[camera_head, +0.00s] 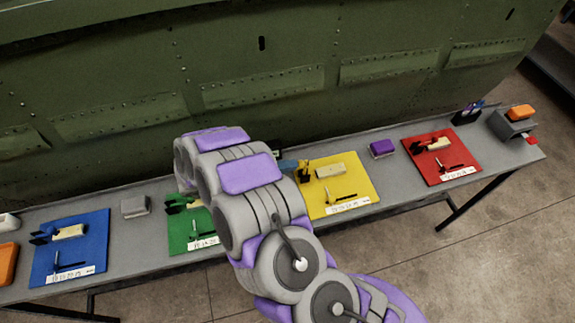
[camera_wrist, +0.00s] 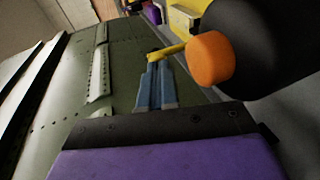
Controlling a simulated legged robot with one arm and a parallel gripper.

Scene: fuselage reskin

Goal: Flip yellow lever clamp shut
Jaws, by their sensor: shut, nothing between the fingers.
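The yellow mat (camera_head: 360,197) lies on the bench right of my arm, with the yellow lever clamp (camera_head: 306,178) at its left edge, partly hidden behind my gripper. A pale block (camera_head: 330,170) and a small T-handled tool (camera_head: 341,197) are on the mat. My gripper (camera_head: 298,164) reaches the clamp from the left. In the wrist view its blue fingers (camera_wrist: 154,66) are together and empty, with their tips at a yellow bar (camera_wrist: 170,50), probably the lever. Whether they touch it I cannot tell. The lever's full position is hidden.
A dark cylinder with an orange end (camera_wrist: 210,58) looms beside the fingers; I cannot tell what it is. The green fuselage skin (camera_head: 240,50) rises behind the bench. Blue (camera_head: 92,232), green (camera_head: 180,240) and red (camera_head: 462,165) mats and a purple box (camera_head: 382,148) share the bench.

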